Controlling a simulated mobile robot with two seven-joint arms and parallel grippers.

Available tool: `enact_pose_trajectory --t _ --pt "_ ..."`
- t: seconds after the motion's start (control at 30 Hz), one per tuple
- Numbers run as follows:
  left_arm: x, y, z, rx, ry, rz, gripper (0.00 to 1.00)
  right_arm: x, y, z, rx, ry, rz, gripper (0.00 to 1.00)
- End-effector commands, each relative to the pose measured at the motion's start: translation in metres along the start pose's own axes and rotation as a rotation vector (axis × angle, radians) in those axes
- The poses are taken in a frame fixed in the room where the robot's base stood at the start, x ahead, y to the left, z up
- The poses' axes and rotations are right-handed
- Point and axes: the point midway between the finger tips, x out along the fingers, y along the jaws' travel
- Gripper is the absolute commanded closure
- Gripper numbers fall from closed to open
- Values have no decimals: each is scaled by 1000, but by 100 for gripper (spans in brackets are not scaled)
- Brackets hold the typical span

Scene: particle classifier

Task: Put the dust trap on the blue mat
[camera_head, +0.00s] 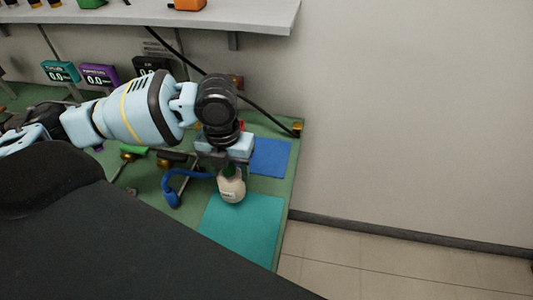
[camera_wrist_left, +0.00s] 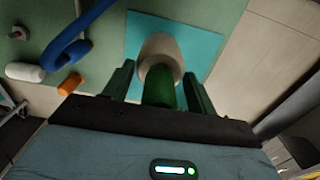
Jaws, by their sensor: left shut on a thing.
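The dust trap (camera_head: 231,188), a small pale jar with a green top, hangs below my left gripper (camera_head: 231,168). In the left wrist view the jar (camera_wrist_left: 159,52) shows with its green top between the two fingers of my left gripper (camera_wrist_left: 160,80), which is shut on it. The jar overlaps the upper edge of the teal mat (camera_head: 245,230); I cannot tell whether it touches it. The blue mat (camera_head: 271,157) lies behind and to the right of the jar, partly hidden by my gripper. My right gripper is not in view.
A blue curved hose (camera_head: 172,190) stands left of the jar. Teal (camera_head: 60,72) and purple (camera_head: 100,76) display boxes stand at the back left. A black cable runs to the green bench's back right corner. A shelf (camera_head: 200,20) is above. Bench ends right of the mats.

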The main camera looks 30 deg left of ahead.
Motion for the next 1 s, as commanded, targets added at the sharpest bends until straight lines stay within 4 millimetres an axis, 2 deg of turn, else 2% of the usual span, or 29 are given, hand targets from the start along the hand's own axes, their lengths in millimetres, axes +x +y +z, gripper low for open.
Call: enact_pose_trajectory --t 0.17,0.27,0.8,1.0 --pt "0 0 2 0 -1 -1 88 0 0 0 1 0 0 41" --pt "1 -3 11 0 -1 -2 88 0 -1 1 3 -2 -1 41" --pt "11 -28 112 -2 0 -1 88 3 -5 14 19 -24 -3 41" --pt "14 -36 142 0 1 -1 88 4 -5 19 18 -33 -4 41"
